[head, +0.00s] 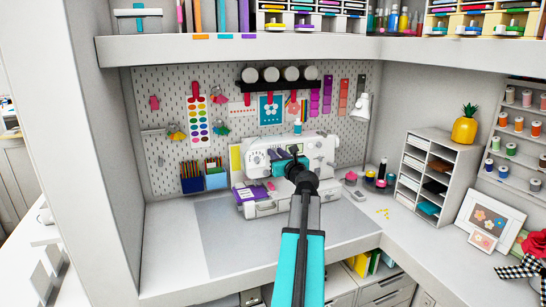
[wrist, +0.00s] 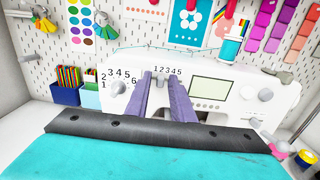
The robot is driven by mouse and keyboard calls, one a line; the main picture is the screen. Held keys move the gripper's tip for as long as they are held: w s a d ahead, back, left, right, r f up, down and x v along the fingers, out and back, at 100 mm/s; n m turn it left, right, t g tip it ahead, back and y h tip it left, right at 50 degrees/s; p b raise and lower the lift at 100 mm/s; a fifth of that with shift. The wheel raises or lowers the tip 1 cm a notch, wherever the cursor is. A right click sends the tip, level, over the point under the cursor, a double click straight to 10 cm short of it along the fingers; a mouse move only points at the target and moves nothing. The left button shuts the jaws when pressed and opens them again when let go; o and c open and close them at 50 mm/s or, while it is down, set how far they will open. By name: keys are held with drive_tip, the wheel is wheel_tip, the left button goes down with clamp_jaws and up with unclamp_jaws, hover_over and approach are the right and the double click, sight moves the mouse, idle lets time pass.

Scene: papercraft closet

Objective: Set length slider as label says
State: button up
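The white sewing machine (head: 321,147) stands on the desk against the pegboard; its front panel (wrist: 245,108) fills the middle of the wrist view. A row of numbers 1 to 5 (wrist: 168,70) is printed on the panel, with a small grey slider knob (wrist: 161,84) just below its left part. My gripper (wrist: 163,78) points at the panel, its two purple fingers apart, one on each side of the knob. I cannot tell whether they touch it. I see no readable label giving a slider setting.
A round dial (wrist: 118,88) numbered 1 to 6 is left of my fingers; a screen (wrist: 211,91) and another knob (wrist: 265,94) are to the right. Pencil cups (head: 215,174) stand left of the machine.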

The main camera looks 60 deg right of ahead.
drive_tip(key=shift+o, duration=0.3)
drive_tip(key=shift+s, duration=0.1)
drive_tip(key=b+v, duration=0.4)
drive_tip(key=v, duration=0.9)
drive_tip(key=shift+s+a, duration=0.25)
drive_tip(key=shift+a, duration=0.05)
idle(0.6)
